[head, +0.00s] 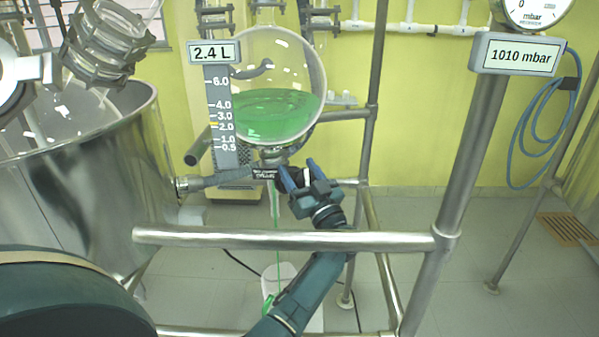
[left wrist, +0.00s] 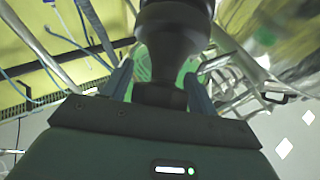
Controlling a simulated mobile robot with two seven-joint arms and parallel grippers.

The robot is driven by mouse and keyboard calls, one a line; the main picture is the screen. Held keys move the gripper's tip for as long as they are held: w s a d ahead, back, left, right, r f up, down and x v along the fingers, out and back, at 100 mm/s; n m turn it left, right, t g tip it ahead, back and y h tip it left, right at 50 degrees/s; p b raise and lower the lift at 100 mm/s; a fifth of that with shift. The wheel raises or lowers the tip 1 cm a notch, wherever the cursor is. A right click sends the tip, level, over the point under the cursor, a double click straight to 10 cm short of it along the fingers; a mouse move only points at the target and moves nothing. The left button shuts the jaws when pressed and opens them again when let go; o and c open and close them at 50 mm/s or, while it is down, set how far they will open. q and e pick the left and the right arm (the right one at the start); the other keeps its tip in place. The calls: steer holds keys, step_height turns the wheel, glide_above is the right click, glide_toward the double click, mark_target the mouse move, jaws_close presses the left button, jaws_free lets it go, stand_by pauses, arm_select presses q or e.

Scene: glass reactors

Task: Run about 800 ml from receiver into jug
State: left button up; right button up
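The receiver (head: 275,90) is a round glass flask, partly filled with green liquid. Its sign (head: 213,52) reads 2.4 L, and the scale (head: 222,110) below has an orange mark near 2.0. A thin green stream (head: 276,212) runs down from the outlet under the flask. My right gripper is out of view.
A large steel vessel (head: 80,180) stands at left. A gauge post (head: 470,150) with a 1010 mbar sign (head: 516,56) stands at right. A blue hose (head: 522,140) hangs on the wall.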

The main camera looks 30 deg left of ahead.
arm_select(q)
steer(key=c, duration=0.8)
steer(key=n+g+b, duration=0.2)
steer(key=n+g+y+b, duration=0.1)
steer(key=n+g, duration=0.1)
steer(key=shift+s+f+n+y+b, duration=0.1)
steer(key=shift+f+n+y+b, duration=0.2)
steer(key=shift+f+b, duration=0.1)
steer(key=shift+s+n+g+b, duration=0.1)
steer(key=shift+n+g+b, duration=0.4)
steer(key=shift+n+g, duration=0.3)
steer(key=shift+a+r+n+g+b, duration=0.1)
steer(key=shift+n+g+b, duration=0.25)
steer(key=shift+n+g, duration=0.25)
steer(key=shift+s+r+n+g, duration=0.15)
steer(key=shift+r+n+g, duration=0.05)
steer(key=shift+n+g, duration=0.25)
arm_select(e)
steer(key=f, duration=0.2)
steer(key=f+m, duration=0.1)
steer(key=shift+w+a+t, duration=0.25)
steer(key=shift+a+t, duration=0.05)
